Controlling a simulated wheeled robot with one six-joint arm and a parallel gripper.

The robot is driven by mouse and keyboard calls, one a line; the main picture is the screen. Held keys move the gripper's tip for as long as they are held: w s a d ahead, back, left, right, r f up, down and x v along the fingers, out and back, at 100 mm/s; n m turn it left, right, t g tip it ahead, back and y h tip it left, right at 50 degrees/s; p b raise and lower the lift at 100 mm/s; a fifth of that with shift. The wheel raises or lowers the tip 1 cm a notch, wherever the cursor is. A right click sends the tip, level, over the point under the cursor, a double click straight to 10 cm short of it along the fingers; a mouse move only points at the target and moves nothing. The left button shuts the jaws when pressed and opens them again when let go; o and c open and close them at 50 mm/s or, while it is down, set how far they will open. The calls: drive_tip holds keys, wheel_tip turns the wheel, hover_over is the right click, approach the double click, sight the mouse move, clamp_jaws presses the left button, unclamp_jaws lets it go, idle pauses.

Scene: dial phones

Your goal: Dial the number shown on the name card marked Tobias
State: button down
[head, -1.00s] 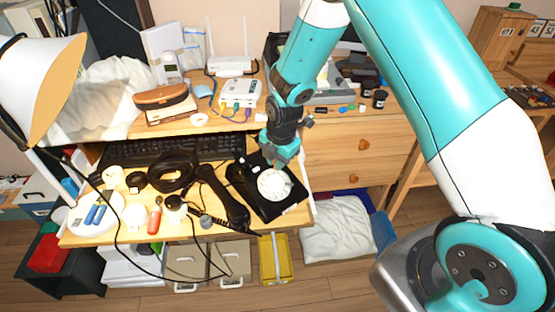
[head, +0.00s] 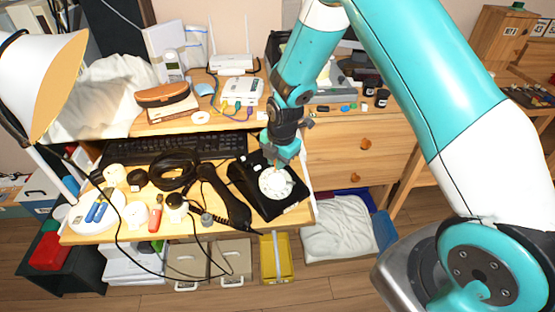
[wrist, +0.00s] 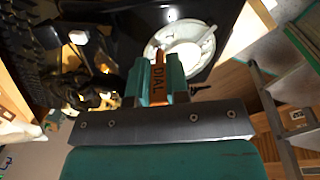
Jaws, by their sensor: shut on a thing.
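A black dial phone (head: 250,190) with a round white dial (head: 277,184) sits on the right end of the pulled-out desk shelf. Its handset (head: 222,198) lies off the cradle, to the left of the body. My gripper (head: 279,163) is above the far edge of the dial, pointing down. In the wrist view my gripper (wrist: 158,82) is shut on an orange-brown stick marked DIAL (wrist: 158,75). The stick's tip is over the near rim of the white dial (wrist: 180,45); I cannot tell whether it touches. No card with the name Tobias is readable.
A dark keyboard (head: 172,148) lies behind the handset. A coiled black cable (head: 172,172), a red-handled tool (head: 155,216) and a lamp (head: 38,85) are to the left. A white router (head: 234,64) stands on the upper desk. A yellow bin (head: 275,258) is on the floor below.

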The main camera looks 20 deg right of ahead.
drive_tip(key=shift+w+f, duration=0.1)
drive_tip(key=shift+f, duration=0.15)
idle(0.4)
drive_tip(key=shift+s+d+f, duration=0.15)
drive_tip(key=shift+s+d, duration=0.1)
drive_tip(key=shift+d, duration=0.3)
drive_tip(key=shift+s, duration=0.1)
drive_tip(key=shift+s+d+f, duration=0.25)
drive_tip(key=shift+s+d, duration=0.1)
drive_tip(key=shift+d, duration=0.05)
